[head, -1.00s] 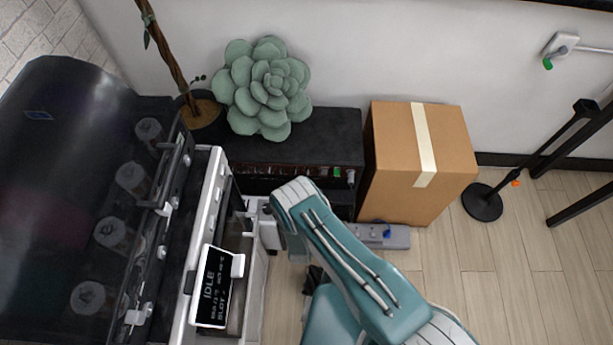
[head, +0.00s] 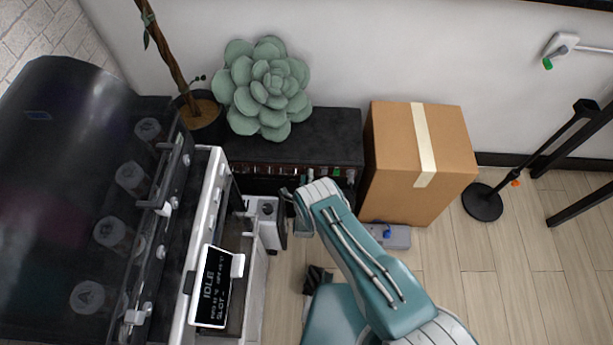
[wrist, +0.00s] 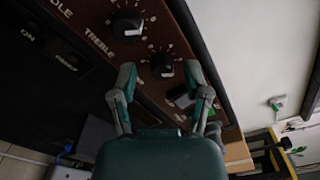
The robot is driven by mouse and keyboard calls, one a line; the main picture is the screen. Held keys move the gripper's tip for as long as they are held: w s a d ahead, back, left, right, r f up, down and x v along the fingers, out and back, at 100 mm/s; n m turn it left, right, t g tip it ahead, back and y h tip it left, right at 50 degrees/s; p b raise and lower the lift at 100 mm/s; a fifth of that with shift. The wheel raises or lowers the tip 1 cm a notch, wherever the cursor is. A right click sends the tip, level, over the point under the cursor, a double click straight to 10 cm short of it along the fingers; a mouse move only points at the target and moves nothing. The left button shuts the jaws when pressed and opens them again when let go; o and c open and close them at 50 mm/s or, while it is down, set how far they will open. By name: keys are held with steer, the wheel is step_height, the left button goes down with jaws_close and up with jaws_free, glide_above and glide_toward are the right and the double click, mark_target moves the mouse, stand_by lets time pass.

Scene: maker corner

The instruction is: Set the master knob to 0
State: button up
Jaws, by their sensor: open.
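The black amplifier (head: 310,135) stands against the wall in the head view, with a row of knobs along its front panel. In the wrist view its brown panel (wrist: 175,30) shows tilted, with one dark knob (wrist: 128,24) beside the word TREBLE. A second knob (wrist: 163,67) with a pale pointer sits further along. Its label is hidden, so I cannot confirm that it is the master. My gripper (wrist: 162,70) is open, its fingertips on either side of this second knob. I cannot tell if they touch it. My gripper also shows at the amplifier's front (head: 298,188).
A cardboard box (head: 415,150) stands right of the amplifier. A dark machine with a display (head: 213,287) fills the left.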

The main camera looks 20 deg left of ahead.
jaws_close()
stand_by(0.4)
steer(key=shift+s+f+n, duration=0.1)
steer(key=shift+n, duration=8.85)
steer(key=shift+s+f+n, duration=0.1)
steer(key=shift+n, duration=8.85)
